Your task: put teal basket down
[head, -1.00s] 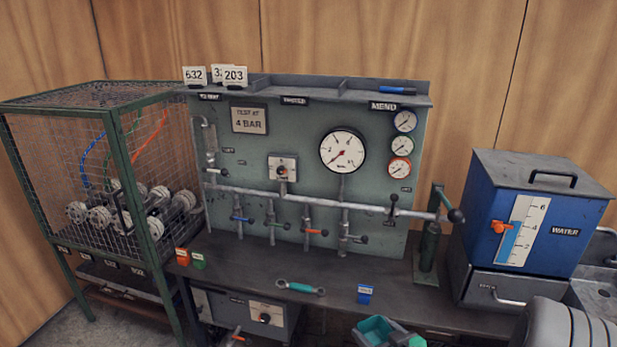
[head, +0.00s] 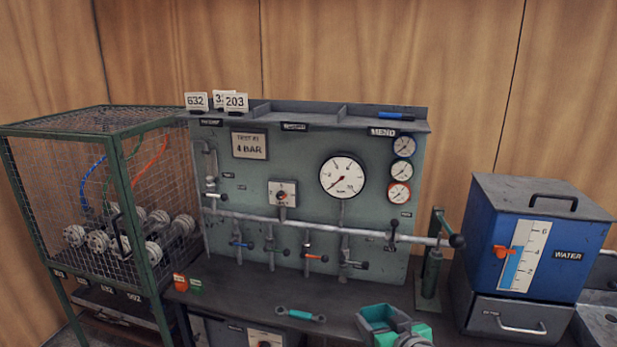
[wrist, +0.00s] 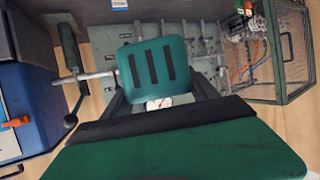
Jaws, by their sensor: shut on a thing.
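The teal basket (head: 372,315) is an open-topped box with a dark interior. It shows at the lower edge of the head view, in front of the bench's right half. My gripper (head: 404,333) is at its near right side, shut on it, partly cut off by the frame. The exact grip is hard to see. In the wrist view a green plate with three dark slots (wrist: 153,64) and a large green surface with a black strip (wrist: 180,150) fill the middle and bottom. I cannot tell which of these belong to the basket. Its underside is hidden.
The bench top (head: 250,287) has bare room left of the basket. A teal-handled wrench (head: 300,314) lies there, with orange and green tags (head: 188,284) further left. A blue water tank (head: 540,235) stands right, a mesh cage (head: 110,200) left, and a valve panel (head: 270,180) behind.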

